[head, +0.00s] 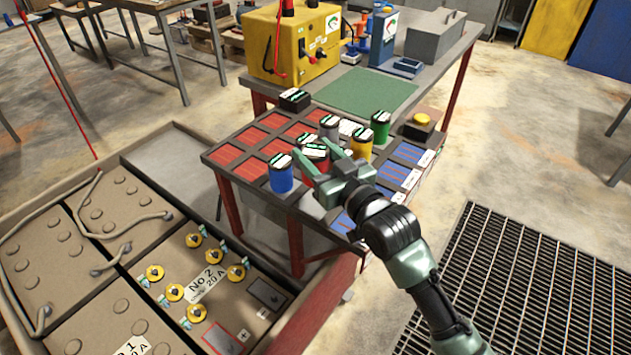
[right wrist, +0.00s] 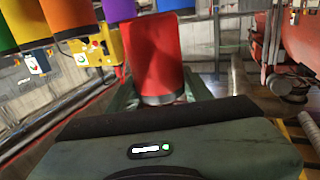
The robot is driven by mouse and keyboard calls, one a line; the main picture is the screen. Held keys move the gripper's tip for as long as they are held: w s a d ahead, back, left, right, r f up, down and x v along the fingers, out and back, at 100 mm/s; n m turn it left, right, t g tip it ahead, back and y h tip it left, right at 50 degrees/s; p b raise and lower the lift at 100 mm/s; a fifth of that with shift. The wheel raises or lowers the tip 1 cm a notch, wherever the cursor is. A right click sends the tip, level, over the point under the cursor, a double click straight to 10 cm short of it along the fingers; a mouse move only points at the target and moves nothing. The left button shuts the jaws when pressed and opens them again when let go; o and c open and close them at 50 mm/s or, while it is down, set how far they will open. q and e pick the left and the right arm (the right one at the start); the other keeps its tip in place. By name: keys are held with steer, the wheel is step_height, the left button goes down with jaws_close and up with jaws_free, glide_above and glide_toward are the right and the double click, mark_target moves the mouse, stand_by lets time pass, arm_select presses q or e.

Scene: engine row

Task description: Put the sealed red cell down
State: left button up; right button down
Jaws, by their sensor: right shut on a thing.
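My right gripper (head: 330,166) is shut on the red cell (head: 316,165), seen above the front part of the sorting table. The cell looks upright, with a pale and green top; my fingers cover part of it. In the right wrist view the red cell (right wrist: 153,55) fills the space in front of my gripper. I cannot tell whether its base touches the table. The tabletop has red-lined slots (head: 246,136) on the left and blue-lined slots (head: 392,172) on the right. My left gripper is not in view.
A blue cell (head: 281,178) stands close left of the red one. Grey (head: 329,128), yellow (head: 361,147) and green (head: 380,130) cells stand behind and right. A black block (head: 294,100) sits at the back. Several red slots at left look empty. A yellow machine (head: 300,45) stands behind.

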steer(key=shift+f, duration=3.65)
steer(key=shift+f, duration=0.15)
steer(key=c, duration=0.6)
jaws_free()
steer(key=shift+f, duration=0.1)
steer(key=shift+s+d, duration=0.1)
steer(key=shift+s, duration=0.1)
steer(key=b+v, duration=0.1)
steer(key=v, duration=1)
steer(key=shift+s+d, duration=0.1)
steer(key=shift+s, duration=0.25)
